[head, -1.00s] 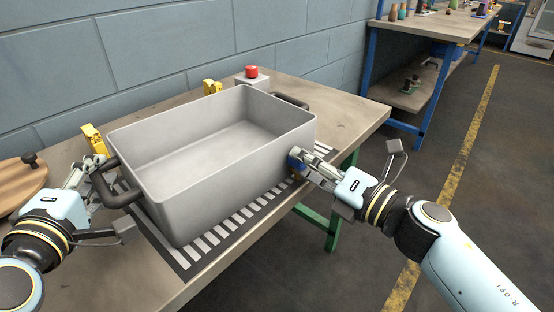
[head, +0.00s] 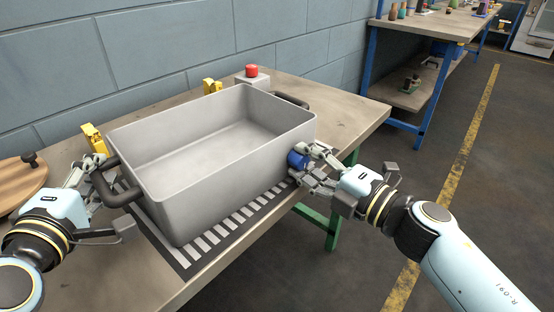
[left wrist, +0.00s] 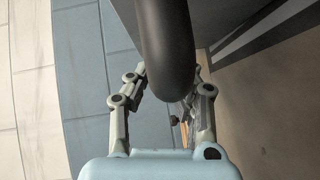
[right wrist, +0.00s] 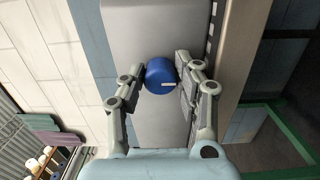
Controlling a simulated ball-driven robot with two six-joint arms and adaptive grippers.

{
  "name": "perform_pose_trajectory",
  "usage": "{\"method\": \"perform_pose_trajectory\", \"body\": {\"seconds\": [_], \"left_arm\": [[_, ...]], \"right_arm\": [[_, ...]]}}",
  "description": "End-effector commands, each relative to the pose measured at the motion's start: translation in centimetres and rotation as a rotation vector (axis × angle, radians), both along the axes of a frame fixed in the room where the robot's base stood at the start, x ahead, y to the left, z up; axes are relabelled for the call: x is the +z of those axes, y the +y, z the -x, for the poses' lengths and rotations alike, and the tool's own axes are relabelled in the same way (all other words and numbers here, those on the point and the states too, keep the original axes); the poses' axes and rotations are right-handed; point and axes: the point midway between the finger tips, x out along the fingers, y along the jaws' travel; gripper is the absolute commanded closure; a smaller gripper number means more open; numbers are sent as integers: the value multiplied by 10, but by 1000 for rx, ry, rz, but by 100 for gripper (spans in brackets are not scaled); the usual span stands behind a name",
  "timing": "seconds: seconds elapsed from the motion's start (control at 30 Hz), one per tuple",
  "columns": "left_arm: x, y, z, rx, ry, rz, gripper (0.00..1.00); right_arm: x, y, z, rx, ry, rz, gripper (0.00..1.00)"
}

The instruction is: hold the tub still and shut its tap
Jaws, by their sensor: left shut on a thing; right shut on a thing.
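The grey tub (head: 190,195) stands on the bench, empty, its inside in view. Its black handle (head: 118,192) is at its left end, and it also shows in the left wrist view (left wrist: 165,45). My left gripper (head: 98,168) is shut on that handle; the fingertips are partly hidden behind it. The tap is a blue knob (head: 297,159) low on the tub's right end. My right gripper (head: 305,165) is shut on this knob, with a finger on each side in the right wrist view. There a white mark (right wrist: 168,85) on the knob points right.
The tub is on a dark striped mat (head: 235,222) on the bench (head: 350,118). Yellow clamps (head: 95,138) and a red button (head: 251,71) on a box are behind it. A round wooden board (head: 18,182) lies at left. The floor at right is open.

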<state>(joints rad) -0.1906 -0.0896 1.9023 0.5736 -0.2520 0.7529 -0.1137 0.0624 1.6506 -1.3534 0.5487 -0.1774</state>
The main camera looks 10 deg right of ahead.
Motion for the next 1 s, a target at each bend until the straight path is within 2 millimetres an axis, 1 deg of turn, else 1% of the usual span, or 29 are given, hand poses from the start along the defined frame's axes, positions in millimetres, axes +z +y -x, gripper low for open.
{"method": "perform_pose_trajectory", "body": {"seconds": [0.03, 0.43, 0.47, 0.63, 0.87, 1.0], "left_arm": [[-7, -1, 2, -6, 17, -3, 100], [-7, -1, 2, -6, 17, -3, 100], [-7, -1, 2, -6, 17, -3, 100], [-7, -1, 2, -5, 17, -4, 100], [-7, -1, 2, -5, 17, -4, 100], [-7, -1, 2, -5, 16, -5, 100]], "right_arm": [[0, 1, 0, 5, 1, -8, 100], [1, 2, 0, 4, 3, -12, 100], [1, 2, 0, 4, 3, -12, 67], [0, 1, 0, 3, 3, -11, 45], [0, 0, 0, 1, 4, -9, 45], [-1, -4, 7, 1, 6, -9, 45]]}}
